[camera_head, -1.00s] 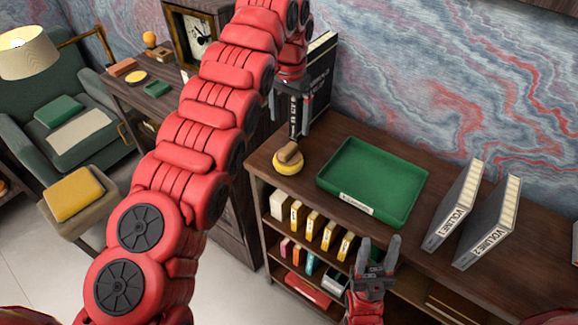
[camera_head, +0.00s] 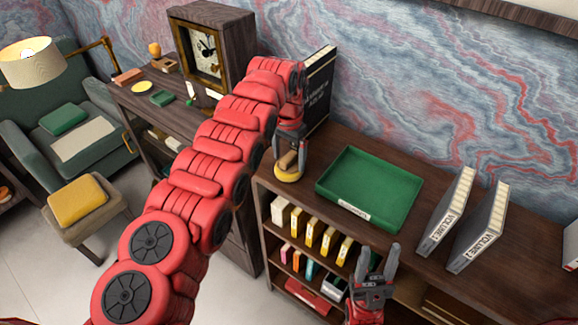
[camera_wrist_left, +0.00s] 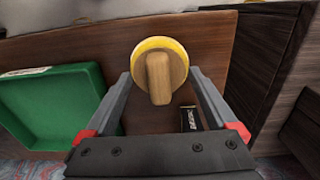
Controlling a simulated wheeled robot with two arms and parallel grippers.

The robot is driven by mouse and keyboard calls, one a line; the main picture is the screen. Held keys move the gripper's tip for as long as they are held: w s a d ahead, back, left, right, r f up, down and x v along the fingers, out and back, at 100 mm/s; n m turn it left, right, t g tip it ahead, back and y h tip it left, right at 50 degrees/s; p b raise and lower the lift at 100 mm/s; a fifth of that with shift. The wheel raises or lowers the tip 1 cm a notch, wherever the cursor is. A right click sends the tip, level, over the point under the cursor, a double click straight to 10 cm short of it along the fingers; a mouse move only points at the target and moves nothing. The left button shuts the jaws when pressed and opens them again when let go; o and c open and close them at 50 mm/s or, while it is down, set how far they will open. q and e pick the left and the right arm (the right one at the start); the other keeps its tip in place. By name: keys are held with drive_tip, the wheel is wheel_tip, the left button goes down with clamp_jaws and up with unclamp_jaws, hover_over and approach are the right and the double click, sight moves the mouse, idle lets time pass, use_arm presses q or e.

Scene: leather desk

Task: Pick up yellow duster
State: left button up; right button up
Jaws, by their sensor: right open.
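The yellow duster (camera_head: 287,173) is a round yellow pad with an upright tan wooden handle. It stands on the dark wooden shelf top, left of the green tray. My left gripper (camera_head: 289,160) is lowered over it from above, its fingers on either side of the handle. In the left wrist view the duster (camera_wrist_left: 159,72) shows ahead, with the open fingers of my left gripper (camera_wrist_left: 160,85) left and right of the handle and a gap on both sides. My right gripper (camera_head: 378,262) is open and empty in front of the shelf.
The green tray (camera_head: 322,188) lies close right of the duster; it also shows in the left wrist view (camera_wrist_left: 50,105). A dark book (camera_head: 319,85) stands behind my left gripper. Two grey volumes (camera_head: 447,213) (camera_head: 481,228) stand at the right. A clock (camera_head: 207,48) is at the left.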

use_arm(q)
drive_tip(key=c, duration=1)
drive_tip(key=shift+r, duration=0.1)
